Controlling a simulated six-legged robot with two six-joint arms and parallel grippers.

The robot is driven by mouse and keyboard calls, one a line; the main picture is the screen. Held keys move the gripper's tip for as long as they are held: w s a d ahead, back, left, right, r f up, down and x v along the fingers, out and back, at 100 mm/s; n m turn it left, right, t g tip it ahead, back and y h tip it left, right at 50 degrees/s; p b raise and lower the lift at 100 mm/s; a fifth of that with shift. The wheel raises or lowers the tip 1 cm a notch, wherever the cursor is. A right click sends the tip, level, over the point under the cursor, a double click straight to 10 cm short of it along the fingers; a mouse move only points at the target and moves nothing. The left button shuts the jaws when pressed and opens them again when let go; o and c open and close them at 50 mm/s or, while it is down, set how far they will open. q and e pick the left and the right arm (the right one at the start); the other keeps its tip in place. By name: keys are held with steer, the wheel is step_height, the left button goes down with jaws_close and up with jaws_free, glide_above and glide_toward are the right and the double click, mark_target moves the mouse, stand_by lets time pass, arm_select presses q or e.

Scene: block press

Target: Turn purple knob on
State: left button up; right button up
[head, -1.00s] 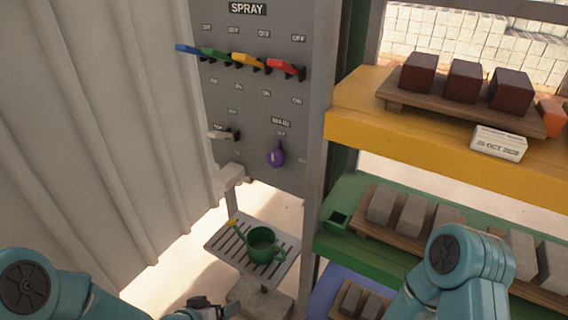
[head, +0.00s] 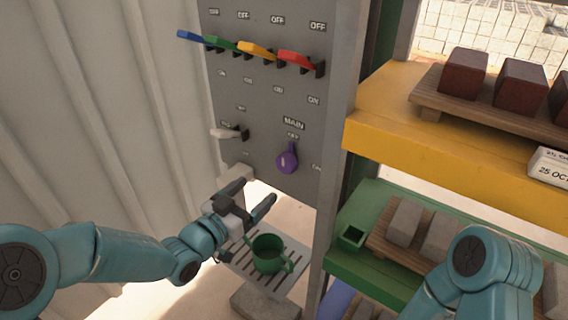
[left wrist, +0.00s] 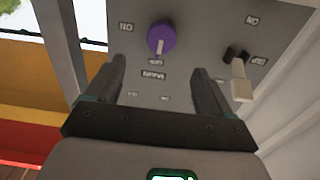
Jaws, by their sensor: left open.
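The purple knob (head: 287,160) is on the grey panel (head: 262,110), below the label MAIN, with its pointer toward the label just above it. In the left wrist view the purple knob (left wrist: 161,38) shows beyond and between the fingertips, apart from them. My left gripper (head: 254,194) is open and empty, a little below and left of the knob in the head view. It also shows in the left wrist view (left wrist: 160,75). My right arm shows at the lower right of the head view, but its gripper is out of frame.
Blue, green, yellow and red levers (head: 257,50) line the panel top. A white lever (head: 228,133) is left of the knob. Shelves with blocks (head: 460,150) are at right.

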mark_target(283, 166)
arm_select(q)
steer(key=p+x, duration=0.1)
steer(key=x, duration=1.1)
steer(key=shift+a+f+p, duration=0.1)
steer(key=shift+p, duration=0.25)
steer(key=c, duration=1)
steer(key=shift+c, duration=0.2)
